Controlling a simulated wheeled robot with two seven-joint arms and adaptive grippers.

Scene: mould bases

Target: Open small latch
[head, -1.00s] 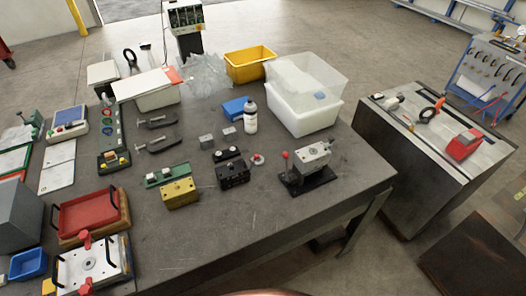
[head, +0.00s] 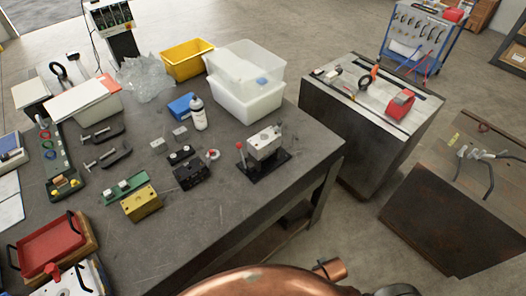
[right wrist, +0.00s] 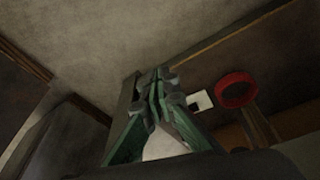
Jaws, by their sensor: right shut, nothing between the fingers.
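I cannot tell which part is the small latch. A white mould plate (head: 84,282) with a red clamp (head: 53,271) is cut off at the lower left of the head view. A grey metal block (head: 265,143) on a black base has a red-knobbed lever (head: 240,147) at its left and stands near the table's right edge. My right gripper (right wrist: 157,75) is in the right wrist view, with its green fingers together and nothing between them. No gripper shows in the head view, and my left gripper is out of sight.
The grey table (head: 215,225) is bare at its front. A yellow block (head: 141,204), a black block (head: 190,174) and a red tray (head: 50,245) stand on it. A dark cabinet (head: 350,135) stands to the right. A red ring (right wrist: 236,90) shows near the right gripper.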

